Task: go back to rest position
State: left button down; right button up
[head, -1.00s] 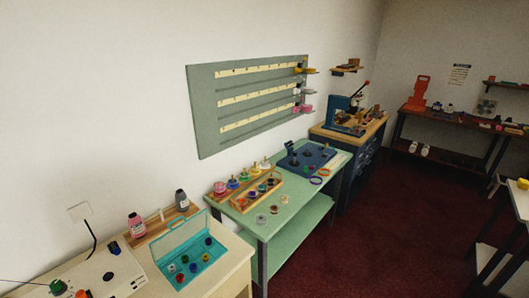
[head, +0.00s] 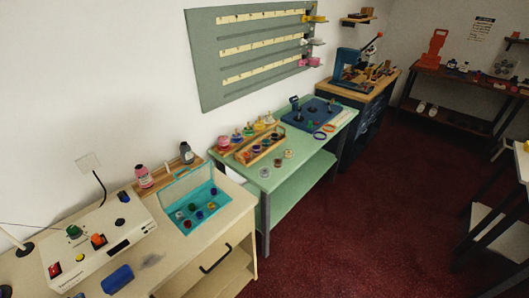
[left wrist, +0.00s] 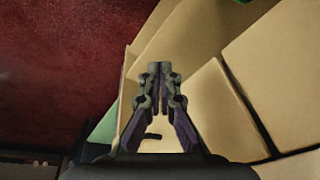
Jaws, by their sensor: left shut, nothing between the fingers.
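My left gripper (left wrist: 159,68) shows in the left wrist view, with its two dark fingers together and nothing between them. Behind it are pale beige cabinet surfaces (left wrist: 210,95) and a dark red floor (left wrist: 80,50). The fingers look clear of these surfaces, though the exact gap is hard to tell. Neither gripper is in the head view. My right gripper does not show in any view.
The head view shows a beige desk (head: 207,244) with a white control box (head: 100,245), a blue block (head: 117,279) and an open teal case (head: 212,216). A green table (head: 290,170) stands beyond it. The red floor (head: 370,220) to the right is clear.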

pick_arm(q)
jog(key=s+a+f+g+b, duration=0.1)
jog(key=s+f+b, duration=0.1)
jog(key=s+f, duration=1.8)
notch_tip(320, 180, down, 4)
jog(key=shift+s+a+f+g, duration=0.1)
jog(key=shift+s+a+g, duration=0.2)
jog(key=shift+s+a, duration=0.1)
